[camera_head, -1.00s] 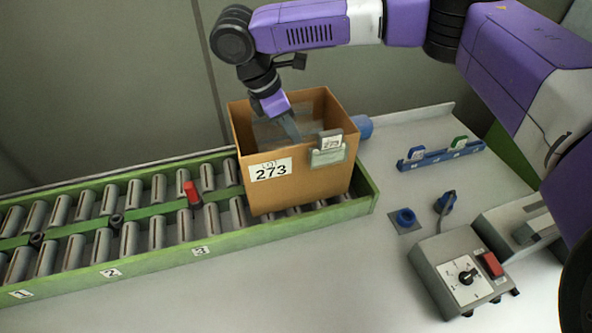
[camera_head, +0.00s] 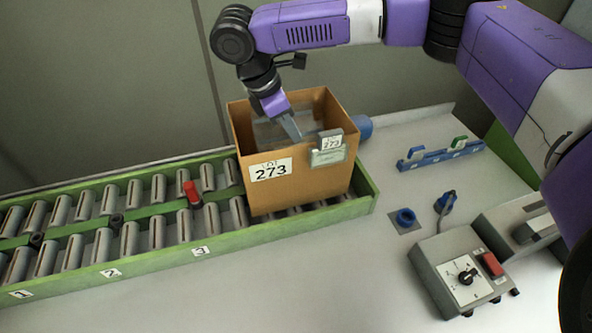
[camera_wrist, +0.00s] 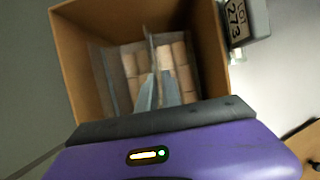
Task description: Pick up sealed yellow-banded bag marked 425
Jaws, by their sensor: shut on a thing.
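A cardboard box (camera_head: 325,180) labelled LOT 273 stands open on the roller conveyor. My gripper (camera_head: 293,129) reaches down inside it. In the wrist view, clear bags of tan corks (camera_wrist: 178,65) stand in the box (camera_wrist: 80,60). The fingers of my gripper (camera_wrist: 158,92) are shut on the upper part of one clear bag (camera_wrist: 150,60), among the corks. I see no yellow band and no number 425 on any bag. The lower part of the bags is hidden by the fingers and the gripper body.
A grey tag holder (camera_head: 328,157) with a 273 card clips to the box's front wall. A green-framed conveyor (camera_head: 120,245) with a red peg (camera_head: 192,192) runs left.

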